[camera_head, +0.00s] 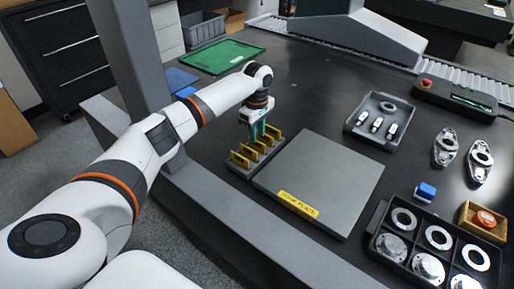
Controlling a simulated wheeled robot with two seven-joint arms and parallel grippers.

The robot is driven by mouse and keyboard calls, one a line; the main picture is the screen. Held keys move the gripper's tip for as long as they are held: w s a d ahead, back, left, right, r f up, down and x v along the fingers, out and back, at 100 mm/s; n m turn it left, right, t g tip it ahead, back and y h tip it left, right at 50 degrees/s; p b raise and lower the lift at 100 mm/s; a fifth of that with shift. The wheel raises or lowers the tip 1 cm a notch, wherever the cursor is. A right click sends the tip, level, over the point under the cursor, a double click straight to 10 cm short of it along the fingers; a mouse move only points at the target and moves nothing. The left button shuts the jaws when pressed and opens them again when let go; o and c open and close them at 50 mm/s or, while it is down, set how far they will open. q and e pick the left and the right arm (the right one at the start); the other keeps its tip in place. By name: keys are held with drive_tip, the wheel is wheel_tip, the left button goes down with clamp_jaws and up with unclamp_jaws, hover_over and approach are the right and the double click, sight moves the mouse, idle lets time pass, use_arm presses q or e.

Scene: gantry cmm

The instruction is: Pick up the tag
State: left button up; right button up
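Several yellow tags (240,160) stand upright in a row in a dark grey holder (238,171) near the table's front edge. My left gripper (260,134) points down over the far end of this row. Its two teal fingers look apart, with their tips close to the rear tags. I cannot tell whether they touch a tag. No tag appears lifted out of the row. My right gripper is not in view.
A grey plate (325,180) with a yellow label lies right of the holder. A tray with metal parts (366,136), a compartment tray with rings (408,248) and a blue block (425,191) are farther right. A grey gantry column (128,50) stands at left.

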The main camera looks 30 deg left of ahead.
sight(257, 147)
use_arm(q)
wheel_tip(257, 147, down, 5)
drive_tip(key=shift+r, duration=0.2)
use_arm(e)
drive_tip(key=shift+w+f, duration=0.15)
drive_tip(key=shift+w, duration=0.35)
use_arm(q)
drive_tip(key=shift+c, duration=0.2)
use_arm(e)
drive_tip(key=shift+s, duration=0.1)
use_arm(q)
clamp_jaws()
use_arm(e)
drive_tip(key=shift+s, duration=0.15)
